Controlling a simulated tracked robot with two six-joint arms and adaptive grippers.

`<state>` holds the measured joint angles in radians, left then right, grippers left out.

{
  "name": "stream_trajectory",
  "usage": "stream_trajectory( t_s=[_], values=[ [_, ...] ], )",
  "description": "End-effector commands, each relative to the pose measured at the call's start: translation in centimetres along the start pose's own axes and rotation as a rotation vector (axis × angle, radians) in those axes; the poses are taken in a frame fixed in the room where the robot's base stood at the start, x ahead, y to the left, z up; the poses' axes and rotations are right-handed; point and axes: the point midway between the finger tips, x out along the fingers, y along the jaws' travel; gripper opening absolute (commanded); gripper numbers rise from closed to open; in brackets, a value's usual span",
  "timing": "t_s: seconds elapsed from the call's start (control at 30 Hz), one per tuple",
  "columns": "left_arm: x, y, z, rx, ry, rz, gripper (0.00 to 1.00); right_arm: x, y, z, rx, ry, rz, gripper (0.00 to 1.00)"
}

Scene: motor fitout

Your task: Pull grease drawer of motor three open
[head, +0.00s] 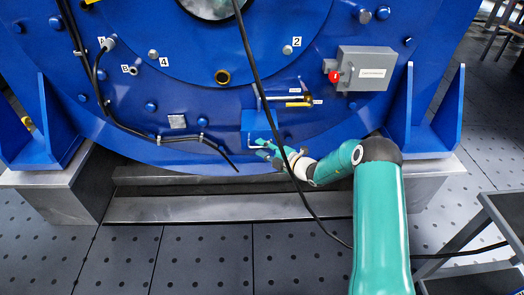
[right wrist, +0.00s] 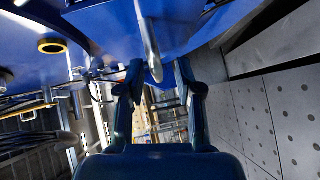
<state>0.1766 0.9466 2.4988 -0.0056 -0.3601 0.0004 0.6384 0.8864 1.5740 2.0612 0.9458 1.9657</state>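The blue motor housing (head: 200,100) fills the upper part of the head view. A small blue box, which looks like the grease drawer (head: 257,124), sits low on its front with a light handle (head: 262,147) at its lower edge. My right gripper (head: 268,151) is at this handle. In the right wrist view its two fingers (right wrist: 160,80) stand apart, with a grey handle bar (right wrist: 148,40) running between them. I see a gap on each side of the bar. The drawer looks shut against the housing. My left gripper is not in view.
A grey box with a red button (head: 334,77) is at the upper right. A metal cart (head: 495,225) stands at the lower right. The tiled floor (head: 200,255) in front is clear.

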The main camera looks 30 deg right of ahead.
Motion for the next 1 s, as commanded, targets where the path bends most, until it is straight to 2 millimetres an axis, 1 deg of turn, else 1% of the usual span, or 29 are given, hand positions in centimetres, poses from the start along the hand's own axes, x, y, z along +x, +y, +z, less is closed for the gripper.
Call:
stream_trajectory(
  t_s=[0.03,0.13,0.4,0.43,0.63,1.0],
  values=[
    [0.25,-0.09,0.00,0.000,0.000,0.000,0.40,0.44,-0.10,0.01,-0.001,0.000,0.000,0.35],
    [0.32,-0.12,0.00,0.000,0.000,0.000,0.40,0.88,0.01,-0.01,0.000,0.000,0.000,0.35],
    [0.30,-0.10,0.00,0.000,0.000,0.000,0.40,1.01,0.06,-0.04,0.000,0.000,0.000,0.35],
    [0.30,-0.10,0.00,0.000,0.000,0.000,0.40,1.01,0.06,-0.04,0.000,0.000,0.000,0.34],
    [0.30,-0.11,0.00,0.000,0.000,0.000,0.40,0.99,0.03,-0.04,0.000,0.000,-0.001,0.00],
    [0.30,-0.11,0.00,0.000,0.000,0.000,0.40,0.97,-0.10,-0.06,0.001,0.000,-0.003,0.00]
  ],
)
